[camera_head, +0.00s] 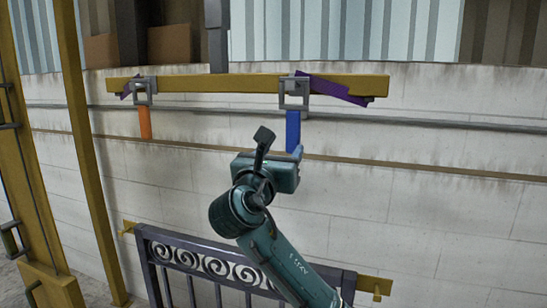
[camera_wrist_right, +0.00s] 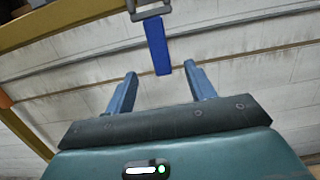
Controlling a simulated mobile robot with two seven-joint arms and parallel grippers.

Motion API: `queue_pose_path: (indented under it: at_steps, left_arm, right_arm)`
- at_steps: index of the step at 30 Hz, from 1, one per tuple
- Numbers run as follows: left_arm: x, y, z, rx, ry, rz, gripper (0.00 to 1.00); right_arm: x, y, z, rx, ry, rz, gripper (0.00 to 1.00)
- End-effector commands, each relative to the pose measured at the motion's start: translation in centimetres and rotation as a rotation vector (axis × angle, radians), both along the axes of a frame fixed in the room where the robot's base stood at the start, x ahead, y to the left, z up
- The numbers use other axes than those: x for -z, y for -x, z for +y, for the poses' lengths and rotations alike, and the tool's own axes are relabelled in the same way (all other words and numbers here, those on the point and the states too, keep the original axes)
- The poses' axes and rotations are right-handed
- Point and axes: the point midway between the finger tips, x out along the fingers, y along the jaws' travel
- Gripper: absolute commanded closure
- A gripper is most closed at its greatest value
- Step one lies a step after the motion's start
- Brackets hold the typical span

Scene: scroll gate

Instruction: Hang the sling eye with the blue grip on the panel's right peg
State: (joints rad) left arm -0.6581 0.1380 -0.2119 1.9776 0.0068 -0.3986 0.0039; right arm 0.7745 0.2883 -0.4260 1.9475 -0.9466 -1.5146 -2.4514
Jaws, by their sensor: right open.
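The sling eye (camera_head: 294,103) is a square grey metal ring hanging near the right end of a yellow beam, with a purple strap. Its blue grip (camera_head: 293,131) hangs straight down. My right gripper (camera_wrist_right: 161,84) is open and empty, just below the blue grip. In the right wrist view the blue grip (camera_wrist_right: 157,46) shows ahead of the gap between the fingers, apart from both. In the head view the gripper body hides most of the fingers. The dark scrollwork panel (camera_head: 205,262) stands below, with a yellow right peg (camera_head: 376,286). My left gripper is not in view.
A second eye (camera_head: 144,91) with an orange grip (camera_head: 145,124) hangs at the left of the yellow beam (camera_head: 215,85). A left peg (camera_head: 128,228) sticks out of the panel. Yellow posts (camera_head: 88,150) stand at left. A pale block wall (camera_head: 440,200) is behind.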

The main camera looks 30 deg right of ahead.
Motion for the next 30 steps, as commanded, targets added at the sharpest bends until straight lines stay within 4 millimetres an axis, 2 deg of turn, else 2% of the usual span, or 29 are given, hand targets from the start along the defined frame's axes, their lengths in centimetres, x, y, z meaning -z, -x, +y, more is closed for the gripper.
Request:
queue_pose_path:
  at_steps: [20,24,30]
  left_arm:
    - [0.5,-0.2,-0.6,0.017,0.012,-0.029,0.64]
    - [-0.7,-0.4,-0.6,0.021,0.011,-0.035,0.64]
    - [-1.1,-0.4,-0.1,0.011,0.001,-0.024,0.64]
  right_arm:
    - [-0.8,-3.5,-4.2,-0.001,-0.002,-0.002,0.45]
    - [-1.4,-4.2,-5.0,0.000,-0.001,0.001,0.45]
    - [-1.7,-5.2,-6.2,-0.001,-0.001,0.000,0.45]
